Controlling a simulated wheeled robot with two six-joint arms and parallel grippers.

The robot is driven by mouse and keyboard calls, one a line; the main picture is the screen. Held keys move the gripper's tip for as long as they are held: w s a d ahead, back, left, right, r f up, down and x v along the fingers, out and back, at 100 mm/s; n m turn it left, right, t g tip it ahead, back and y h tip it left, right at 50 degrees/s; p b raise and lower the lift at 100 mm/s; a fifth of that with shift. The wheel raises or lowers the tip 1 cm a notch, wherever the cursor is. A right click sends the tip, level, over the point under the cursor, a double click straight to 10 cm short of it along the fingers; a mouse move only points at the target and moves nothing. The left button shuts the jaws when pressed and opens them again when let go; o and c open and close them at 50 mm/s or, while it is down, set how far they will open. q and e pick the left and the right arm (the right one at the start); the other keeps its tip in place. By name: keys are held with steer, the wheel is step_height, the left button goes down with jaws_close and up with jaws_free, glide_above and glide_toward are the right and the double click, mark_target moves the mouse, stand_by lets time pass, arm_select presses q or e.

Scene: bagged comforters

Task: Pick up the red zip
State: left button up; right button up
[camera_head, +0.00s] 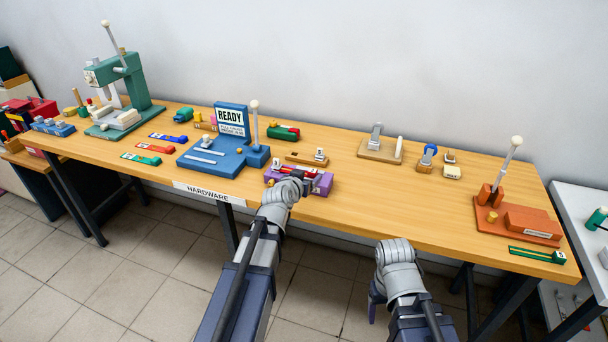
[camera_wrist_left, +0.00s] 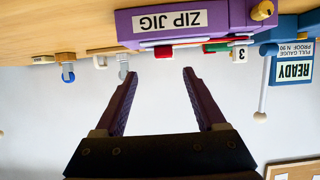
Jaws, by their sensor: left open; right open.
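A red strip (camera_head: 155,147), which looks like the red zip, lies flat on the table between a blue strip (camera_head: 168,137) and a green strip (camera_head: 141,158). A purple zip jig (camera_head: 320,184) stands at the table's front edge. A thin red piece (camera_wrist_left: 188,43) also shows at the jig in the left wrist view; I cannot tell if it is a zip. My left gripper (camera_wrist_left: 160,74) is open and empty, close to the jig, its fingers apart from it; the arm partly hides the jig in the head view. My right gripper (camera_head: 373,304) is open, low in front of the table.
A green press (camera_head: 120,88) is at the left end, an orange lever fixture (camera_head: 520,218) at the right end. The table (camera_head: 430,205) has bare room right of the jig.

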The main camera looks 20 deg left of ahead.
mark_target(312, 172)
arm_select(q)
steer(key=b+x, duration=0.1)
steer(key=x, duration=0.1)
steer(key=b+x, duration=0.1)
steer(key=x, duration=0.4)
steer(key=shift+a+f+b, duration=0.25)
steer(key=shift+a+b, duration=0.05)
steer(key=shift+b, duration=0.1)
steer(key=shift+c, duration=0.4)
jaws_close()
